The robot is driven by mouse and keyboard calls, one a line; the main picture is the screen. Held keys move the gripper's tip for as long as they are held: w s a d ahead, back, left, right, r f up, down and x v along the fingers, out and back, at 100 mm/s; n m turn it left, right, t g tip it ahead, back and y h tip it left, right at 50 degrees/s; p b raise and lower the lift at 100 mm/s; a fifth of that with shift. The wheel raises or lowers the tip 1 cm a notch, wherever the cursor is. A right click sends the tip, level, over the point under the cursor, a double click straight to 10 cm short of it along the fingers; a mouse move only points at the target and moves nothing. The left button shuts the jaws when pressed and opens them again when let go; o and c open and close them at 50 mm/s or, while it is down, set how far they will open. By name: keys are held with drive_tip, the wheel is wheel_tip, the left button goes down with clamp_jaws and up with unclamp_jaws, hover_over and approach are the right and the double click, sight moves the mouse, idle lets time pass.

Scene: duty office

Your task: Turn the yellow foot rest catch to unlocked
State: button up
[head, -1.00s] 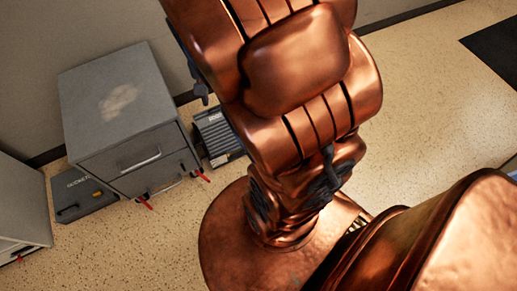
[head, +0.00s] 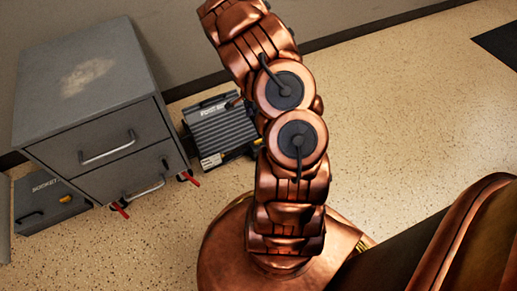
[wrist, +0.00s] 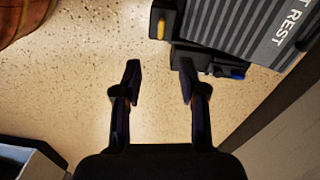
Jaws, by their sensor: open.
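The grey ribbed foot rest (head: 222,128) stands on the floor beside the drawer cabinet in the head view. In the wrist view the foot rest (wrist: 245,25) fills the upper right, with part of its "FOOT REST" lettering showing. Its yellow catch (wrist: 161,28) is a small tab on a dark mount at the left side of the foot rest. My gripper (wrist: 160,68) is open and empty, its two fingertips apart. In the picture the catch lies above the gap between them, not touched. In the head view my arm hides the gripper.
A grey drawer cabinet (head: 100,150) with red caster levers stands left of the foot rest. A dark case (head: 45,205) lies on the floor beside it. A blue part (wrist: 238,73) shows at the foot rest's edge. The wall is behind; open floor (head: 400,120) lies right.

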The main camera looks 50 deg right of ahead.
drive_tip(key=f+b, duration=0.1)
drive_tip(key=f, duration=0.3)
drive_tip(key=d+f+m+b, duration=0.1)
drive_tip(key=f, duration=0.3)
drive_tip(key=d+f+m+b, duration=0.1)
drive_tip(key=f, duration=0.3)
drive_tip(key=shift+s, duration=0.3)
wheel_tip(320, 180, down, 7)
drive_tip(key=b, duration=0.3)
drive_tip(key=shift+f, duration=0.15)
drive_tip(key=shift+c, duration=0.3)
clamp_jaws()
